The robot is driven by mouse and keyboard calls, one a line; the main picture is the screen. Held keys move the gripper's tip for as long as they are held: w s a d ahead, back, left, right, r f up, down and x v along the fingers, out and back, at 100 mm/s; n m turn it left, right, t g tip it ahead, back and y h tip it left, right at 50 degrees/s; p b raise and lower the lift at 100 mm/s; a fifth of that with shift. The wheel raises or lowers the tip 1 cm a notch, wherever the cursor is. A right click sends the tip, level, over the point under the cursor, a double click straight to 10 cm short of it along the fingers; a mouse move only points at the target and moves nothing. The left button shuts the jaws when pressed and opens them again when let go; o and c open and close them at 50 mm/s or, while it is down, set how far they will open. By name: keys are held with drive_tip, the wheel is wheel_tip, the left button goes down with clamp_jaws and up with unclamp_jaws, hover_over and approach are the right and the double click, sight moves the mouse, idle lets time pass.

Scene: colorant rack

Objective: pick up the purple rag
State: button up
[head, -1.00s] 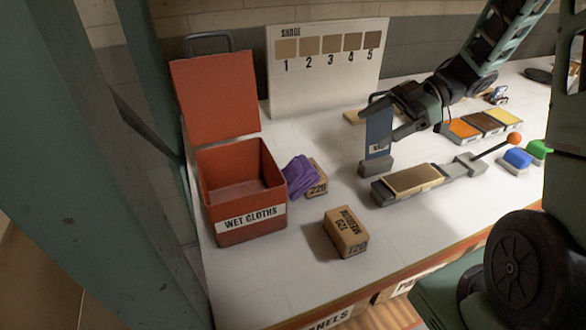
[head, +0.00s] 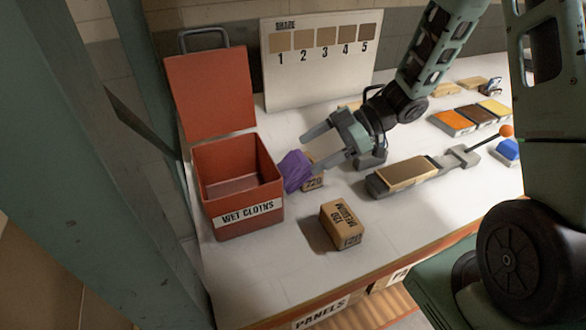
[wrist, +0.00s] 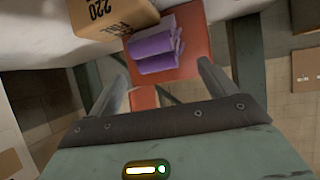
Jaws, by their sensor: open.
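The purple rag (head: 295,171) is a crumpled, folded cloth beside the red bin, against the small tan block marked 220 (head: 313,181). In the wrist view the rag (wrist: 153,52) shows as purple folds beyond my fingertips, next to the 220 block (wrist: 112,18). My gripper (head: 312,153) is open and empty, with its fingers pointing left toward the rag from its right side. In the wrist view the rag lies ahead of the gap between the fingers (wrist: 160,78), apart from them.
The red WET CLOTHS bin (head: 207,200) stands open just left of the rag. A tan 120 block (head: 343,225) sits in front. A grey sanding tool (head: 405,175) lies to the right. The shade board (head: 317,80) stands behind. The table between bin and 120 block is clear.

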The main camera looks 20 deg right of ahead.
sight(305, 156)
drive_tip(key=shift+x, duration=1.85)
drive_tip(key=c, duration=1.1)
drive_tip(key=shift+d+r, duration=0.35)
drive_tip(key=v, duration=1.5)
drive_tip(key=shift+s+d+r+b, duration=0.1)
drive_tip(key=shift+s+b, duration=0.05)
drive_tip(key=shift+b, duration=0.2)
drive_tip(key=shift+c, duration=0.2)
